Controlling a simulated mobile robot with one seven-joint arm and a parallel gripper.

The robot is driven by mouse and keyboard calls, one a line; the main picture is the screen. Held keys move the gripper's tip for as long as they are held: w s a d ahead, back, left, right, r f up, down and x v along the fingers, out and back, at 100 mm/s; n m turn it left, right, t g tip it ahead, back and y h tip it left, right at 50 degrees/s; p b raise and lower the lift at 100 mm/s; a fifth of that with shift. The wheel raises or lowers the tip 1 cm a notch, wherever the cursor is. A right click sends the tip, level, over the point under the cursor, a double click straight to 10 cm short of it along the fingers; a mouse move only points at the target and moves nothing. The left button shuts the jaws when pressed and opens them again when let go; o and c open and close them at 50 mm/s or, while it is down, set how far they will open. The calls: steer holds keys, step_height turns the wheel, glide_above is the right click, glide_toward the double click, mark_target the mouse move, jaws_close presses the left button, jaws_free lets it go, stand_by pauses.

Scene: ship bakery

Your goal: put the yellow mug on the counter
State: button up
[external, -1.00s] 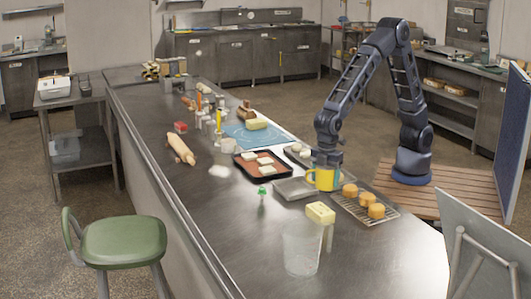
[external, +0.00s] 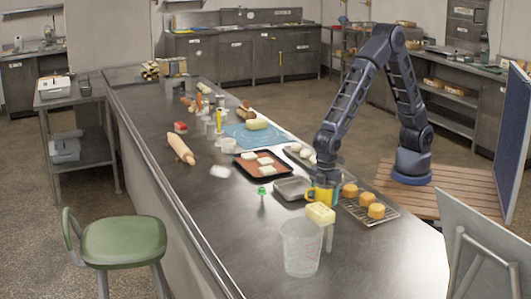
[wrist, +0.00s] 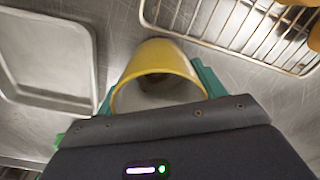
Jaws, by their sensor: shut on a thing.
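The yellow mug (external: 321,196) is in my gripper (external: 325,185), low over the steel counter (external: 268,215). In the external view it is between the grey metal tray and the wire rack, just behind the butter block, which hides its lower part. I cannot tell whether its base touches the counter. In the wrist view the mug (wrist: 160,60) sits between the two teal fingers of my gripper (wrist: 158,90), with bare metal counter around it.
The grey tray (external: 279,195) is close on the left, the wire rack (external: 360,213) with round orange-brown cakes (external: 376,211) on the right. A butter block (external: 320,212) and a clear container (external: 301,248) stand in front. The counter's front left is clear.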

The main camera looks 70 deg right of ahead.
steer(key=shift+f, duration=0.1)
steer(key=o, duration=1.2)
steer(key=shift+o, duration=0.2)
step_height(320, 180, up, 12)
steer(key=shift+w+d, duration=0.1)
steer(key=shift+w, duration=0.05)
